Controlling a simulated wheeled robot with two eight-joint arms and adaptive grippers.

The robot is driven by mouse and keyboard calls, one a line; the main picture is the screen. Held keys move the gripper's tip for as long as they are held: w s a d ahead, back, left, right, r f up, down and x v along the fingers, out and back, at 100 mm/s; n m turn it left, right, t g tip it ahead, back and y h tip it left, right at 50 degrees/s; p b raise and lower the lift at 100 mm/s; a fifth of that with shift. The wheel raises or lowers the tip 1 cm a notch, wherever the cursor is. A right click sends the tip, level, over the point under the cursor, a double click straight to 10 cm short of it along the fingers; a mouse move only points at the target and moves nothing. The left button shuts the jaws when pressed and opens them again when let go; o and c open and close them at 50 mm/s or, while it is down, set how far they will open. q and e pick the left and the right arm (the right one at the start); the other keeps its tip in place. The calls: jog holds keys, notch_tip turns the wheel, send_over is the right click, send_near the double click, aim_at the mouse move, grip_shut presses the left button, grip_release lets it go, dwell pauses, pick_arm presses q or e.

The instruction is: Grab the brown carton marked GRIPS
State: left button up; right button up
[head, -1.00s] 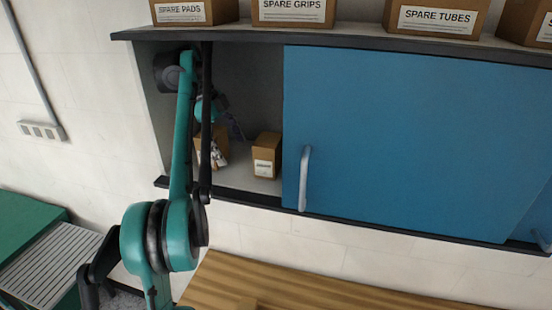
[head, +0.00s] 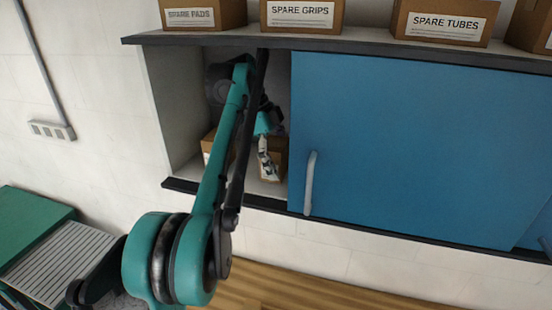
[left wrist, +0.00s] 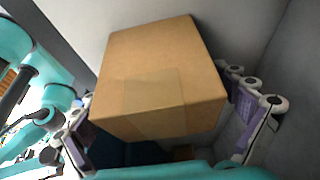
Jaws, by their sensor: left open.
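Inside the open left part of the wall cabinet stand two small brown cartons. The right one (head: 281,158) is partly hidden behind my left gripper (head: 268,164), and its label cannot be read. The left one (head: 207,146) is mostly hidden behind my left arm. In the left wrist view a plain brown carton (left wrist: 160,75) fills the middle, between the spread fingers of my left gripper (left wrist: 163,125), one to each side. No label shows on its visible faces, and I cannot tell whether the fingers touch it. My right gripper is not in view.
On top of the cabinet stand larger cartons labelled SPARE PADS (head: 203,14), SPARE GRIPS (head: 301,14) and SPARE TUBES (head: 444,20). A blue sliding door (head: 420,150) with a grey handle (head: 310,183) covers the cabinet's right part. A wooden top (head: 275,287) lies below.

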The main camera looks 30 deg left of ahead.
pick_arm(q)
jog(key=shift+a+f, duration=0.15)
jog(key=shift+a, duration=0.1)
jog(key=c, duration=1.3)
jog(key=shift+c, duration=0.6)
